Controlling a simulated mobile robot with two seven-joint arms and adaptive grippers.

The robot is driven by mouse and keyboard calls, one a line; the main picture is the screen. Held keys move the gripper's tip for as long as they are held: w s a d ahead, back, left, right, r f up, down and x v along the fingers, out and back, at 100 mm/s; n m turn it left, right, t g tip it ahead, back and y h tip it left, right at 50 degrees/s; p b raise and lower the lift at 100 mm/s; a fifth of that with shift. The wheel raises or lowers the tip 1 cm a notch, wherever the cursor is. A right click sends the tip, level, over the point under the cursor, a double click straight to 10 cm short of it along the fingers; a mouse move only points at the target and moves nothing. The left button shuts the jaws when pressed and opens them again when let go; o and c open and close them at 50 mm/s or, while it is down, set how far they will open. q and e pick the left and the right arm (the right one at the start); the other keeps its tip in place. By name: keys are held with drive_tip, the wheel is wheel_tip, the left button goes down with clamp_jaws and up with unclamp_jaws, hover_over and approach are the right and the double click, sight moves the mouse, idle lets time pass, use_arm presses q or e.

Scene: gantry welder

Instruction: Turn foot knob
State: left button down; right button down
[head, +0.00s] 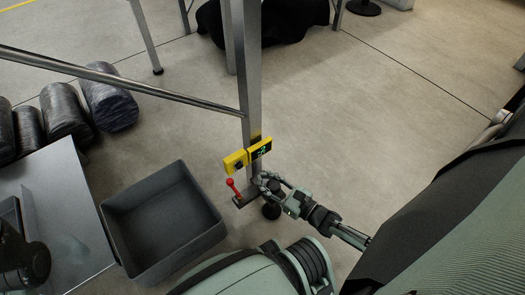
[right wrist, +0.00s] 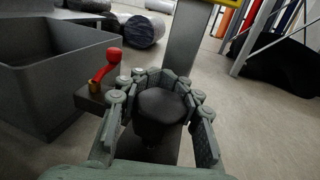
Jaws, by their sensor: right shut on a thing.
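The foot knob (right wrist: 160,104) is a round black knob low on the metal post (head: 247,85). In the head view the knob (head: 271,211) is partly hidden by my right gripper (head: 266,184). In the right wrist view the fingers of my right gripper (right wrist: 155,85) curl around the knob from both sides and are shut on it. My left gripper is not clearly seen; only a dark part of my own shows at the lower left of the head view.
A red-handled lever (head: 232,186) sits just left of the knob, also in the right wrist view (right wrist: 105,66). A grey open bin (head: 163,220) stands left, beside a metal table (head: 60,200). Floor to the right is clear.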

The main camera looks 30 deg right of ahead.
drive_tip(key=shift+d+m+t+h, duration=0.15)
drive_tip(key=shift+m+h, duration=0.25)
drive_tip(key=shift+h, duration=0.2)
drive_tip(key=shift+d+m+t+h, duration=0.15)
drive_tip(key=shift+m+h, duration=0.25)
drive_tip(key=shift+h, duration=0.2)
drive_tip(key=c, duration=1)
unclamp_jaws()
drive_tip(key=s, duration=0.4)
drive_tip(key=s+d, duration=0.1)
drive_tip(key=s, duration=0.3)
drive_tip(key=s+d, duration=0.1)
drive_tip(key=s, duration=0.2)
drive_tip(key=shift+s, duration=0.4)
